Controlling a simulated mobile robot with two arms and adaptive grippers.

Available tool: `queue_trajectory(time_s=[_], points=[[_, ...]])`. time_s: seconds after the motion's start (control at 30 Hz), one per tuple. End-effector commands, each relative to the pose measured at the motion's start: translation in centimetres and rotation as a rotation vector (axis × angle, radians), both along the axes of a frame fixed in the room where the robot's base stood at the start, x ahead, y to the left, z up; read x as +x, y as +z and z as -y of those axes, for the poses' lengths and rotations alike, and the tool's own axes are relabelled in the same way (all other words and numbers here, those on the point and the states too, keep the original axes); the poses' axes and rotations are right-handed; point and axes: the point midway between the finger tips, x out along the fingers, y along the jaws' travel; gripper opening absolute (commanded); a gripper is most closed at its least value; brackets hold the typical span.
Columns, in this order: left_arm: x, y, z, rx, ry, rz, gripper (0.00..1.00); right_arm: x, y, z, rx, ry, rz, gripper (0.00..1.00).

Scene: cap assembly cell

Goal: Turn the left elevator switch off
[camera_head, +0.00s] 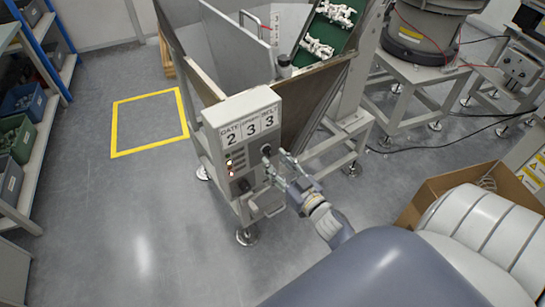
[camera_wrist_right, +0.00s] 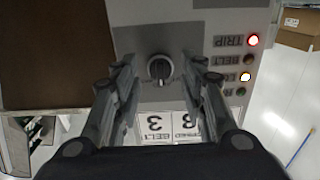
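A grey control box (camera_head: 237,127) stands mid-view with plates reading GATE 2, 3 and BELT 3. A black rotary knob (camera_head: 266,149) sits below the plates at the right; a second dark knob (camera_head: 240,186) sits lower left. I cannot tell which is the left elevator switch. My right gripper (camera_head: 275,164) is open in front of the upper right knob. In the wrist view, which is upside down, this knob (camera_wrist_right: 159,69) appears between the spread fingers, with visible gaps on both sides. Its white pointer line runs vertically in the picture. My left gripper is not in view.
A red TRIP lamp (camera_wrist_right: 253,40) is lit, and a lamp near the L label (camera_wrist_right: 246,77) glows whitish. A hopper with a green belt (camera_head: 323,38) holding white parts stands behind the box. A cardboard box (camera_head: 435,190) is at right. Floor at left is clear.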

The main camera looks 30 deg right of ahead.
Motion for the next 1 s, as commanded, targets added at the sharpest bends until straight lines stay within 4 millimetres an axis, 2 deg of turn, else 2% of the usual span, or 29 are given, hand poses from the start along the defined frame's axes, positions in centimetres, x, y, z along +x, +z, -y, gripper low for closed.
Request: queue_trajectory(time_s=[0.1,0.2,0.57,0.73,1.0], points=[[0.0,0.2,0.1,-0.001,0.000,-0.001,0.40,1.6,0.1,0.0,0.001,0.000,0.001,0.39],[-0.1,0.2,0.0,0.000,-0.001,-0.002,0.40,2.2,0.0,0.0,0.001,-0.001,-0.001,0.39],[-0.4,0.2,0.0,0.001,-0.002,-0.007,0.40,2.6,-0.1,0.0,0.000,-0.001,-0.002,0.39],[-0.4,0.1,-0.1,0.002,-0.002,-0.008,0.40,2.6,-0.1,0.0,0.000,-0.001,-0.001,0.01],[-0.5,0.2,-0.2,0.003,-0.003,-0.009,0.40,2.6,-0.1,0.0,-0.010,-0.001,-0.001,0.01]])
